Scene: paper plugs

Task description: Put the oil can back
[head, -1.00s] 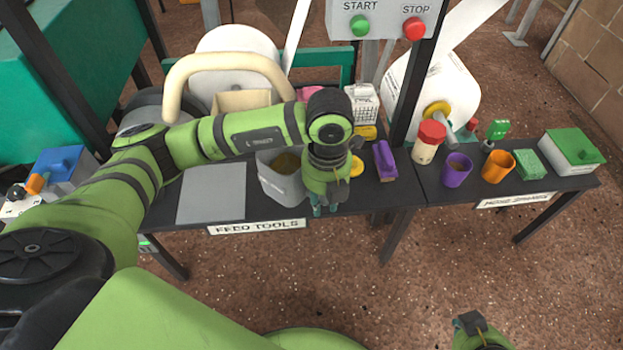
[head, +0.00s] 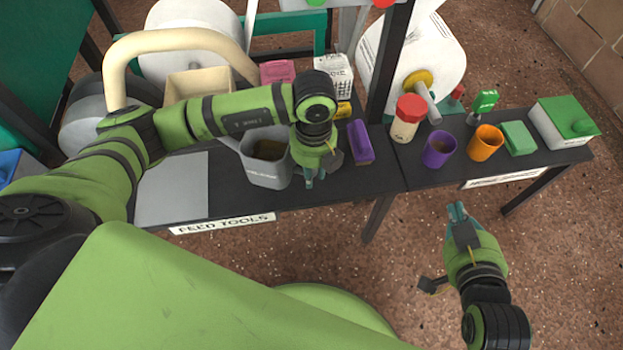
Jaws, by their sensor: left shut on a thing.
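My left gripper (head: 314,177) points down over the front edge of the left table, just right of a grey bin (head: 267,170). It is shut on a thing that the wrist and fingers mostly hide. A small grey piece (head: 335,158) shows beside the wrist; I cannot tell whether it belongs to the held thing. I cannot make out an oil can for certain. My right gripper (head: 457,210) is over the floor in front of the right table, with nothing seen in it. Its teal fingertips are close together, and their gap is unclear.
A purple block (head: 361,141) stands right of my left gripper. The right table holds a red-capped jar (head: 408,119), a purple cup (head: 439,150), an orange cup (head: 486,143) and a green-lidded box (head: 563,122). A grey sheet (head: 172,190) lies left of the bin.

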